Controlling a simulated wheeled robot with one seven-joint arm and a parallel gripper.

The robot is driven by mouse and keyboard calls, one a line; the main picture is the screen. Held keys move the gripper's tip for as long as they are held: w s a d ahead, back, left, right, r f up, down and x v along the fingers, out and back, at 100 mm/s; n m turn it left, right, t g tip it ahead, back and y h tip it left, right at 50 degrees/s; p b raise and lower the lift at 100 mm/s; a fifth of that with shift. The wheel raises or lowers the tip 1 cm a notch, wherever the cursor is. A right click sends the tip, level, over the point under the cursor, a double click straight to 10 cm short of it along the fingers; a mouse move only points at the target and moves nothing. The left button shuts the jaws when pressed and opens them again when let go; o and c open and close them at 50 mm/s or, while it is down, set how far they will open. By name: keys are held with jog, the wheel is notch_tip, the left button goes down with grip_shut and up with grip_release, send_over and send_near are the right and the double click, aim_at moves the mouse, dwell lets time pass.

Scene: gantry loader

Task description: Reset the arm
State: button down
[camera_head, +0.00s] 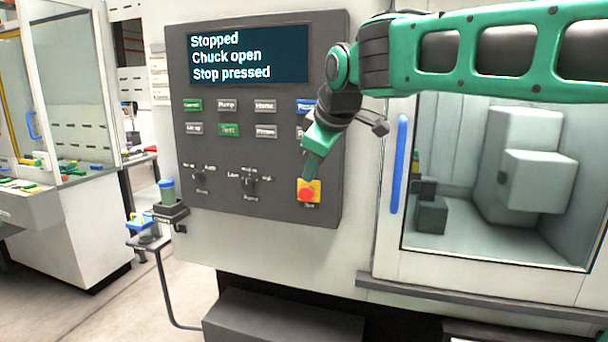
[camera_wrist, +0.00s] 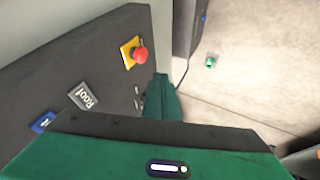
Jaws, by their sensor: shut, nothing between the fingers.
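My arm reaches in from the upper right in the head view, in front of the machine's control panel (camera_head: 215,190). My gripper (camera_head: 309,176) points down at the panel's lower right, just above the red stop button (camera_head: 307,194) on its yellow plate. Its fingers look shut with nothing held. In the wrist view, the shut green finger (camera_wrist: 163,100) is near the red button (camera_wrist: 140,55); I cannot tell whether it touches. The screen (camera_head: 248,55) reads "Stopped", "Chuck open", "Stop pressed".
A machine door with a window (camera_head: 460,180) and a blue handle (camera_head: 399,165) is right of the panel. A small stand with a cup (camera_head: 167,192) is at the left. A glazed bench (camera_head: 70,90) stands further left. A small green object (camera_wrist: 210,62) lies on the floor.

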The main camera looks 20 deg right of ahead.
jog(key=shift+f, duration=0.1)
jog(key=s+d+f+m+g+h, duration=0.1)
jog(key=s+d+f+m+g, duration=0.1)
jog(key=s+d+f+m, duration=0.5)
jog(key=s+d+f+m+g, duration=0.2)
jog(key=s+d+f+m, duration=0.2)
jog(key=s+f, duration=0.5)
jog(key=s+d+f+m+g, duration=0.3)
jog(key=s+d+f+m, duration=0.2)
jog(key=s, duration=1.1)
notch_tip(320, 180, down, 4)
jog(key=shift+s+d+r+g+y, duration=0.15)
jog(key=shift+d+g+y, duration=0.2)
jog(key=shift+d, duration=0.2)
